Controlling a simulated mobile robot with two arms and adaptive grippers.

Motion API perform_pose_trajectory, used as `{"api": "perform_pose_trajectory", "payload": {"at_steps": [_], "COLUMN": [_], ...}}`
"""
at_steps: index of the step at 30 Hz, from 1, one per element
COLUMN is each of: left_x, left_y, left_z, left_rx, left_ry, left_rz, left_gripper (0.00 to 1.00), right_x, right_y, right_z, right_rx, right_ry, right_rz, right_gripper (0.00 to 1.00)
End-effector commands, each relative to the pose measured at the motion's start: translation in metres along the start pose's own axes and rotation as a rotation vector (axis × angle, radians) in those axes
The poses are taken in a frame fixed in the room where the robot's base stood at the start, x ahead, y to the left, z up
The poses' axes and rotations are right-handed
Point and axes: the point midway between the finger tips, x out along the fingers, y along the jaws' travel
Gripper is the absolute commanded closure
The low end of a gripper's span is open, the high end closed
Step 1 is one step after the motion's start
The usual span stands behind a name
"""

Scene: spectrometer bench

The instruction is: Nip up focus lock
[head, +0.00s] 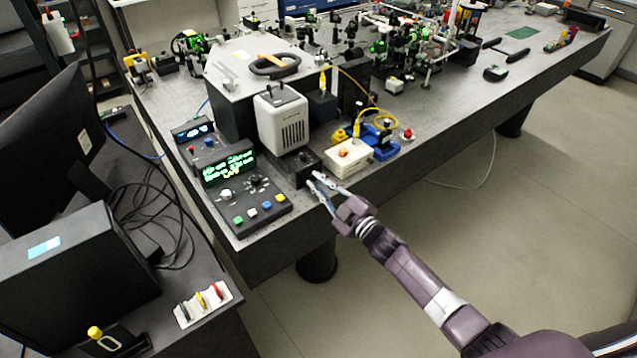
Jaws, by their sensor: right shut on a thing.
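My right gripper (319,184) reaches in from the lower right to the front edge of the optical bench (222,232). Its fingertips are at the front corner of a small black block (305,165) below a white and grey vented unit (284,122). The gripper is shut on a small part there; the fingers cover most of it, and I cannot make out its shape. No part labelled as the focus lock is legible at this size. My left gripper is not in view.
A control box with a green display (230,168) stands left of the gripper. A white box with an orange button (349,157) and a blue device (377,142) stand close on its right. Optics crowd the back of the bench. Floor in front is open.

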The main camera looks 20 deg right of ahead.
Motion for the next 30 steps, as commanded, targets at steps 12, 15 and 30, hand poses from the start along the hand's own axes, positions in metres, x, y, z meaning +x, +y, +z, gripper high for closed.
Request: {"api": "perform_pose_trajectory", "payload": {"at_steps": [12, 15, 30], "left_x": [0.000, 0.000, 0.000], "left_y": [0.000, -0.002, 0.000], "left_z": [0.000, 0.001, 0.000], "left_rx": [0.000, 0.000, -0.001], "left_ry": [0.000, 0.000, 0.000], "left_rz": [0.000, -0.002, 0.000], "left_gripper": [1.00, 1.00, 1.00], "right_x": [0.000, 0.000, -0.076], "right_y": [-0.001, 0.000, -0.002], "right_z": [0.001, 0.001, 0.002], "right_rx": [-0.001, -0.001, -0.001], "right_ry": [-0.002, -0.001, -0.004], "right_rz": [-0.001, -0.001, -0.004], "right_gripper": [0.71, 0.71, 0.71]}}
